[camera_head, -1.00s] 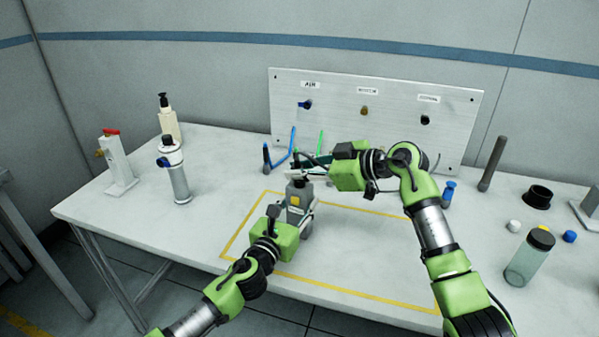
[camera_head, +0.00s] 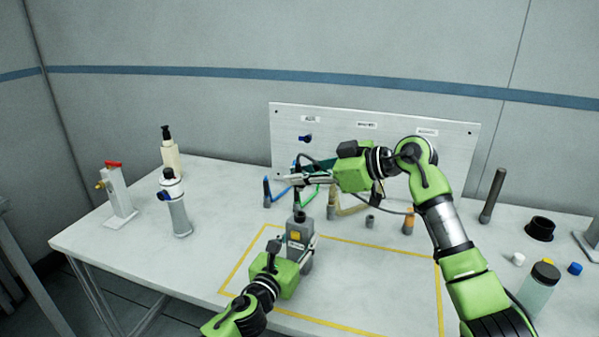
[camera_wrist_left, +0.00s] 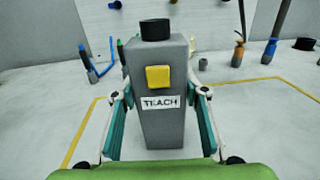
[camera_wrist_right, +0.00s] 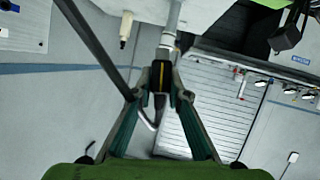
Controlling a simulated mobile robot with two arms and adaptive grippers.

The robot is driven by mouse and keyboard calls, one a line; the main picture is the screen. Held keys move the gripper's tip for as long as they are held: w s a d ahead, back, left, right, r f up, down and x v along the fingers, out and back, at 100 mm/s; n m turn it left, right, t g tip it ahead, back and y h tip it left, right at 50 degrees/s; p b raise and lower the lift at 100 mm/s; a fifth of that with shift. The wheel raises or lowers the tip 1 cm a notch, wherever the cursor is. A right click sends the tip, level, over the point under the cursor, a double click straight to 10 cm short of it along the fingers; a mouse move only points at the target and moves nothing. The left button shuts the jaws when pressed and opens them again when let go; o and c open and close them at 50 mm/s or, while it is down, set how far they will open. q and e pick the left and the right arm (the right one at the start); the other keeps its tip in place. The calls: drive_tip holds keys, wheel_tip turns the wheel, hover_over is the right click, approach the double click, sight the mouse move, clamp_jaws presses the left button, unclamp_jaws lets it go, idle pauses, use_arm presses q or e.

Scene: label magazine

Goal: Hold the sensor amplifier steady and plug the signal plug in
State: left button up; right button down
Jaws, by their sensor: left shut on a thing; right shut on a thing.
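The sensor amplifier is an upright grey box (camera_head: 300,226) with a yellow button, a TEACH label (camera_wrist_left: 160,103) and a black round top (camera_wrist_left: 155,29). It stands on the table. My left gripper (camera_head: 300,243) is shut on its sides, one finger either side in the left wrist view. My right gripper (camera_head: 284,180) is above and apart from the amplifier, shut on the signal plug, a black piece with a yellow band (camera_wrist_right: 158,78) in the right wrist view. A dark cable runs from it. The plug's tip is hard to make out in the head view.
Behind stands a label panel (camera_head: 290,125) with a blue fitting (camera_head: 306,138). Two bottles and a red-topped valve stand left; a dark rod, black ring and jar stand right. The yellow-outlined area is mostly clear.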

drive_tip(key=shift+m+g+y, duration=0.3)
drive_tip(key=shift+m+g, duration=0.2)
drive_tip(key=shift+w+d+f, duration=0.1)
drive_tip(key=shift+w+f, duration=0.1)
drive_tip(key=shift+f, duration=1.25)
drive_tip(key=shift+w+f, duration=0.15)
drive_tip(key=shift+f, duration=1.3)
drive_tip(key=shift+f, duration=1.35)
drive_tip(key=c, duration=1.9)
unclamp_jaws()
drive_tip(key=shift+d+r, duration=0.1)
drive_tip(key=v, duration=1.1)
drive_tip(key=shift+s+d+r, duration=0.2)
drive_tip(key=shift+s+d, duration=0.05)
drive_tip(key=shift+d, duration=0.05)
use_arm(q)
drive_tip(key=o, duration=1.4)
